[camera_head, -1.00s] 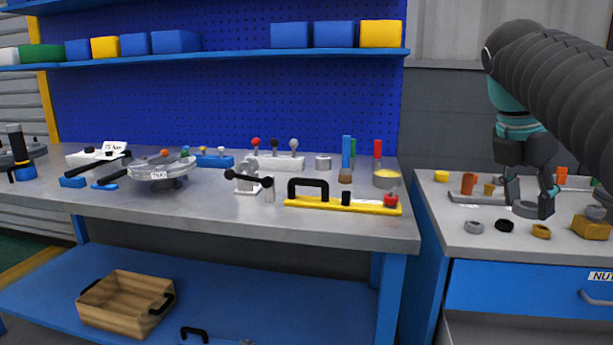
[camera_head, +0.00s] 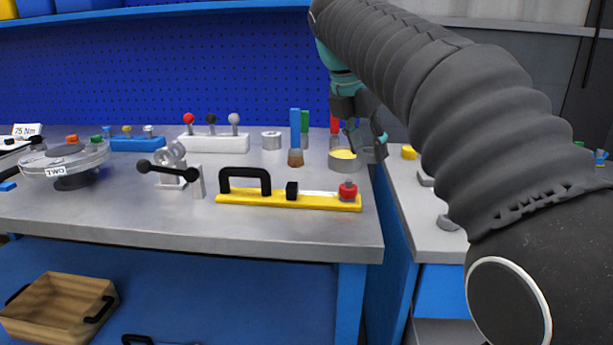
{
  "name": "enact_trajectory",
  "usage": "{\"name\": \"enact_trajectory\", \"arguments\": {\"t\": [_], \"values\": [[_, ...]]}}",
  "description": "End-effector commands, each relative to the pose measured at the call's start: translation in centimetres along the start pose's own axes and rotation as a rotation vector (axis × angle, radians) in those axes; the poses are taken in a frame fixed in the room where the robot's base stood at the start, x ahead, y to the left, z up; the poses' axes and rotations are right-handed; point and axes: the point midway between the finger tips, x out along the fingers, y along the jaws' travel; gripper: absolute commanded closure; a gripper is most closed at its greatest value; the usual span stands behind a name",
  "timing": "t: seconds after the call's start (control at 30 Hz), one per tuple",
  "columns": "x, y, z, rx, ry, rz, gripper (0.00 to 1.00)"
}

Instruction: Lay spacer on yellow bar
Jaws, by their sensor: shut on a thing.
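The yellow bar (camera_head: 255,199) lies near the front right of the main bench. It carries a black arched handle, a black block and a red knob (camera_head: 348,192). My gripper (camera_head: 367,150) is behind and to the right of the bar, near the bench's right edge. It is shut on a grey piece that looks like the ring-shaped spacer (camera_head: 374,154). The spacer is small and partly hidden by the fingers. It appears beside the dish with yellow contents (camera_head: 344,154); I cannot tell whether they touch.
Blue, green and red upright pieces (camera_head: 305,121) stand behind the bar. A lever stand (camera_head: 180,175) is to its left, with a round fixture (camera_head: 65,160) farther left. My arm covers much of the right bench (camera_head: 410,205). The bench front is clear.

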Motion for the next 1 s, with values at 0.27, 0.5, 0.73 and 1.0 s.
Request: {"name": "enact_trajectory", "arguments": {"t": [0.27, 0.5, 0.73, 1.0], "values": [[2.0, 5.0, -4.1, -0.007, 0.000, 0.000, 0.92], [3.1, 7.5, -5.9, -0.002, -0.001, 0.001, 0.92], [4.8, 7.7, -6.7, -0.001, 0.000, -0.002, 0.92], [7.0, 7.7, -7.6, 0.001, -0.001, 0.000, 0.92]]}}
